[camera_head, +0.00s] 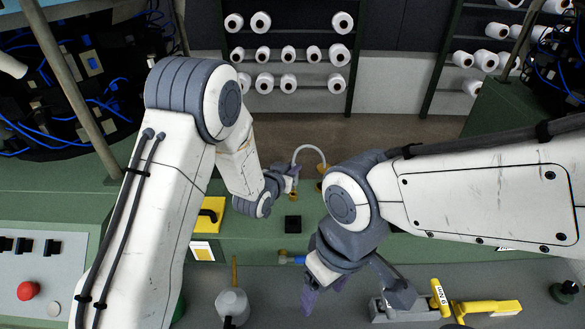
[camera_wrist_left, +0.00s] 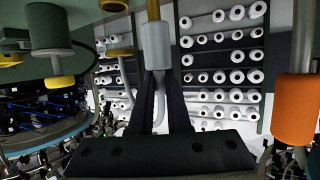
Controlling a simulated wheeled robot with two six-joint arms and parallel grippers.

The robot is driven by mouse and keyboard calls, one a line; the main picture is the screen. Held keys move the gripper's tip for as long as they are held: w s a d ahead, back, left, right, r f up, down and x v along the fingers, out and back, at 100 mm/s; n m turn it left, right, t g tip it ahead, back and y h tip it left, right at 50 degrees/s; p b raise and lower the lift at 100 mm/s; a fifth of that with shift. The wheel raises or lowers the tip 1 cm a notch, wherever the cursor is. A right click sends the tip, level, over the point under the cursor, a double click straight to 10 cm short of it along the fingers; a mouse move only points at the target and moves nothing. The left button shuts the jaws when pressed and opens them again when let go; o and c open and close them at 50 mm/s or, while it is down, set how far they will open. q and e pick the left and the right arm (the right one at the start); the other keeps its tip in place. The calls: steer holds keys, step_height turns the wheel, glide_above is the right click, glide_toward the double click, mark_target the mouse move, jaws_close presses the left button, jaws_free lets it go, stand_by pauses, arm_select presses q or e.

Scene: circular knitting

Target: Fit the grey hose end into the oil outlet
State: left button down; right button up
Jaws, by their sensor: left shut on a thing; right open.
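My left gripper (camera_head: 291,172) is at the middle of the green machine, shut on the grey hose end. In the left wrist view the grey hose end (camera_wrist_left: 156,45) stands upright between the dark fingertips (camera_wrist_left: 157,85). A brass-coloured stub (camera_wrist_left: 153,9), which looks like the oil outlet, lines up with its top; I cannot tell whether it is inside or only meeting it. The pale hose (camera_head: 310,148) arcs from the gripper to a brass fitting at right. A small brass piece (camera_head: 292,197) shows just below the gripper. My right gripper (camera_head: 325,291) is open and empty, lower in the picture.
A black block (camera_head: 293,222) sits on the green machine. An oil can (camera_head: 232,304) and a grey-and-yellow tool (camera_head: 487,308) are on the grey surface in front. A red button panel (camera_head: 29,290) is at left. The left wrist view shows an orange cylinder (camera_wrist_left: 297,110) at right.

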arm_select(q)
steer(key=shift+b, duration=0.75)
stand_by(1.2)
steer(key=shift+f+b, duration=1.65)
steer(key=shift+b, duration=0.15)
steer(key=c, duration=0.8)
jaws_free()
steer(key=b+v, duration=0.2)
steer(key=v, duration=0.8)
steer(key=shift+s+b, duration=0.2)
steer(key=shift+b, duration=0.15)
steer(key=shift+r, duration=0.15)
